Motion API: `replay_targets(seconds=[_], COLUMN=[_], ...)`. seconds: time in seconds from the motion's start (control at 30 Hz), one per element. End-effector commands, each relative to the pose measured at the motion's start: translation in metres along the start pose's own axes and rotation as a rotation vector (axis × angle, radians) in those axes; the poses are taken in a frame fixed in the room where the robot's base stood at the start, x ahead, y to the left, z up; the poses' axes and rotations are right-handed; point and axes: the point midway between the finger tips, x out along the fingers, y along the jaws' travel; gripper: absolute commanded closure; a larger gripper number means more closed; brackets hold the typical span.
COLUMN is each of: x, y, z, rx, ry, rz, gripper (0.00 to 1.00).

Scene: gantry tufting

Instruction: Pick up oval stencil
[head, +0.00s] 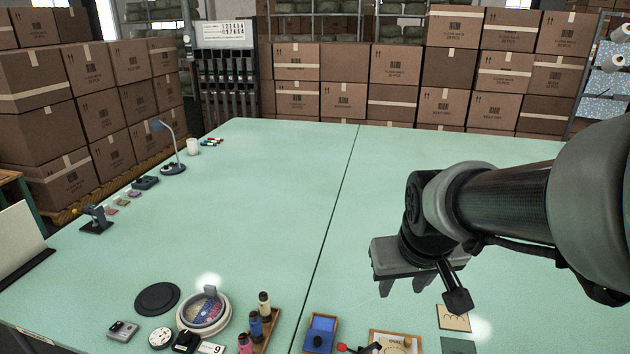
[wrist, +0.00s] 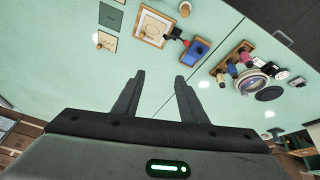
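My gripper (head: 402,289) is open and empty above the right half of the green table; its two spread fingers show in the wrist view (wrist: 160,76). A tan card (head: 454,317) with small dark marks lies below my gripper, near the front edge, and shows in the wrist view (wrist: 108,42). A plain dark green-grey card (head: 457,346) lies beside it.
A wood-framed board (wrist: 152,27), a blue tray (head: 320,333), a bottle rack (head: 265,325) and a round bowl-like container (head: 204,314) line the front edge. A desk lamp (head: 172,150) stands far left. The table's middle is clear, with a seam (head: 335,215).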

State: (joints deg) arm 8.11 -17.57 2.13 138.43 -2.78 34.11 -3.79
Motion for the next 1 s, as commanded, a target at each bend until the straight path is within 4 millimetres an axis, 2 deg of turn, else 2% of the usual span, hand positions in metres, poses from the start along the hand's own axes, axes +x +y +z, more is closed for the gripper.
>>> replay_targets(seconds=[0.03, 0.1, 0.2, 0.3, 0.4, 0.5, 0.67, 1.0], x=[0.028, 0.065, 0.114, 0.152, 0.177, 0.191, 0.211, 0.284], y=[0.008, 0.019, 0.036, 0.051, 0.062, 0.068, 0.068, 0.067], z=[-0.001, -0.003, 0.0, 0.007, 0.014, 0.018, 0.021, 0.024], rx=[0.007, 0.025, 0.054, 0.082, 0.1, 0.111, 0.113, 0.113], ry=[-0.025, -0.035, -0.043, -0.048, -0.047, -0.046, -0.049, -0.049], rz=[0.002, -0.006, -0.011, -0.011, -0.008, -0.004, -0.005, -0.005], gripper=[0.62, 0.62, 0.62, 0.62, 0.62, 0.62, 0.62, 0.62])
